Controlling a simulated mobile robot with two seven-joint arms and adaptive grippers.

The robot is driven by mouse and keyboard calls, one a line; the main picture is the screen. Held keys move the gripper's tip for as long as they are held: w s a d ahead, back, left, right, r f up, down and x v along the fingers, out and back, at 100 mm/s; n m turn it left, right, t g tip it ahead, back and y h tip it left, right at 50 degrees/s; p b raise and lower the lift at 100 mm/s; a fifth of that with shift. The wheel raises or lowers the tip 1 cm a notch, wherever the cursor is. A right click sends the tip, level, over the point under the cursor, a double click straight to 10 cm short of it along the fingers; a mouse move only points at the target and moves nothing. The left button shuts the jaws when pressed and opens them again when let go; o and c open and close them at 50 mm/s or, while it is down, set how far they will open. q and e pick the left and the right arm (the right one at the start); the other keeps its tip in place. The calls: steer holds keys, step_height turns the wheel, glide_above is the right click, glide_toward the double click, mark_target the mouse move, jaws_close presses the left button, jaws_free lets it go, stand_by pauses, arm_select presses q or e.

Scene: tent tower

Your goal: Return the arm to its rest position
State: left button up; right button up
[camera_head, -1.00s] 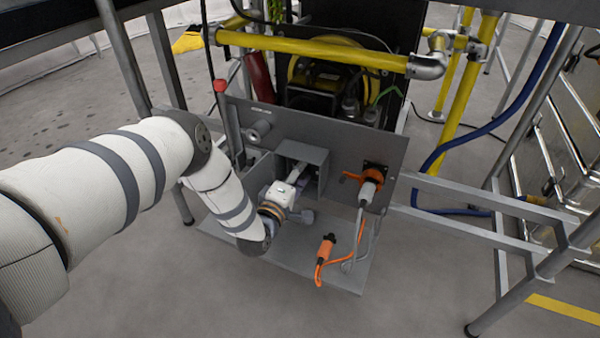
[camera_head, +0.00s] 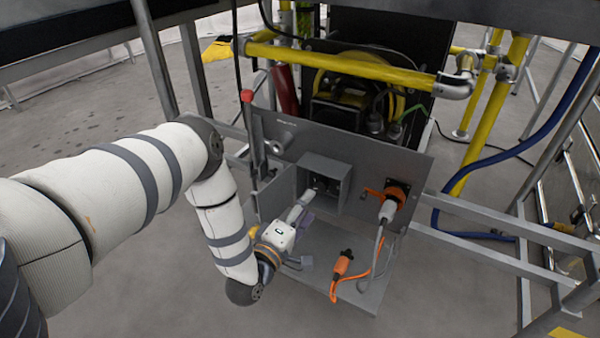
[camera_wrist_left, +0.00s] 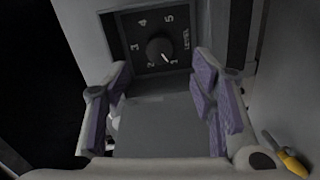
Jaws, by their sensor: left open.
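Beyond the fingertips is a black dial plate with a round knob (camera_wrist_left: 160,48), numbers up to 5 and the word LEVEL. The knob's white pointer is near 1. My left arm (camera_head: 130,175) reaches in from the left, bent down at the elbow. My right gripper is in neither view.
An orange-handled connector (camera_head: 392,205) is on the panel (camera_head: 350,145) right of the box. An orange plug (camera_head: 342,263) with a cable lies on the shelf below. A red-tipped lever (camera_head: 247,97) stands left. Yellow pipes (camera_head: 340,62) cross above; open floor is in front.

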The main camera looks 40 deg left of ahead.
arm_select(q)
steer(key=shift+v, duration=1.65)
steer(key=shift+f, duration=0.1)
